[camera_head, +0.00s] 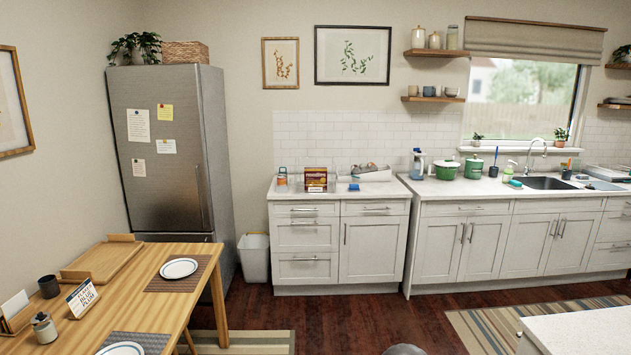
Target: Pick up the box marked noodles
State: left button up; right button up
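A small dark red and yellow box (316,176) stands on the left counter (285,194), against the white tiles, in the head view. Its print is too small to read, so I cannot tell whether it is marked noodles. A jar-like item with an orange top (282,177) stands to its left, apart from it. A blue item (354,187) lies to its right. Neither of my grippers shows in this view.
A grey fridge (165,210) and white bin (254,256) stand left of the counter. A wooden table (134,283) with plates fills the lower left. A white surface (585,332) juts in at lower right. The dark floor (350,322) before the counter is mostly clear.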

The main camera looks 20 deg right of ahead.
aim_at(312, 175)
jog(key=z, duration=0.45)
jog(key=i+z, duration=0.1)
jog(key=i, duration=3.35)
jog(key=i+u, duration=0.15)
jog(key=i, duration=0.45)
jog(key=i+l+u, duration=0.15)
jog(key=i, duration=0.4)
jog(key=i+l+u, duration=0.1)
jog(key=i, duration=0.5)
